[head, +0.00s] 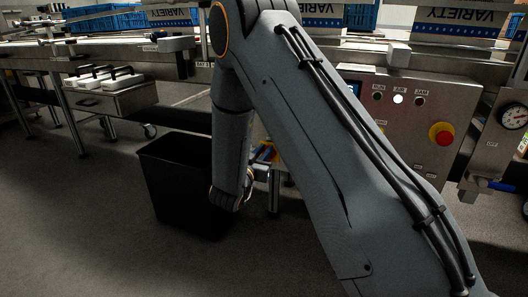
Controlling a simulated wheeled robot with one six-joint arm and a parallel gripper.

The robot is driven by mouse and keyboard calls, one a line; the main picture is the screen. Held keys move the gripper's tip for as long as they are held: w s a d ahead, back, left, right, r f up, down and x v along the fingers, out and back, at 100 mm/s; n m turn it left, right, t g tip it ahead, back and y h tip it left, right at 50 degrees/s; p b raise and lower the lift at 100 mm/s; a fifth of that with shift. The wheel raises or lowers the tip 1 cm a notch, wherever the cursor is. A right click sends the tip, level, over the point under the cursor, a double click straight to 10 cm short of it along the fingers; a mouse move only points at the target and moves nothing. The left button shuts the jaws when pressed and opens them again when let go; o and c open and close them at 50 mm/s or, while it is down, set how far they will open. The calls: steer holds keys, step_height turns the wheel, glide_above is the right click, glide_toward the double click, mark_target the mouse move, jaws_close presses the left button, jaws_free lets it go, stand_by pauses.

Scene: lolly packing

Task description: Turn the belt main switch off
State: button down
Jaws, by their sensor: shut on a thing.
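The control panel (405,135) is a steel box at the right, partly covered by my arm. A red mushroom button on a yellow collar (440,134) is on its right side. Three lamps sit above, labelled RUN, AIR and JAM; the middle lamp (398,99) glows white and the outer two are dark. I cannot make out a belt main switch; the panel's left and lower parts are behind my arm. My forearm hangs down at the centre and its wrist ends low, left of the panel. My gripper's fingertips are hidden behind my arm.
A black bin (180,185) stands on the floor beside my wrist. A pressure gauge (514,116) and a blue-handled valve (492,184) are at the far right. The conveyor with blue crates (110,20) runs across the back. The floor at lower left is clear.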

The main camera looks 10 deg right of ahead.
steer(key=shift+a+r+n+p, duration=0.1)
steer(key=shift+n+p, duration=0.2)
steer(key=shift+p, duration=0.05)
steer(key=n+p, duration=0.1)
steer(key=p, duration=0.1)
steer(key=n+p, duration=0.1)
steer(key=shift+w+a+n+p, duration=0.2)
steer(key=shift+a+n+p, duration=0.1)
steer(key=shift+p, duration=0.1)
steer(key=shift+w+a+f+n+p, duration=0.4)
steer(key=shift+n+p, duration=1.05)
steer(key=shift+n, duration=1)
steer(key=shift+w+a+f+n+p, duration=0.1)
steer(key=shift+a+f+n+p, duration=0.35)
steer(key=shift+n+p, duration=1.5)
steer(key=shift+w+a+f+n+p, duration=0.2)
steer(key=shift+f+n+p, duration=0.6)
steer(key=shift+n, duration=2.2)
steer(key=shift+d+r, duration=0.1)
steer(key=c, duration=1.7)
jaws_free()
steer(key=shift+d, duration=0.1)
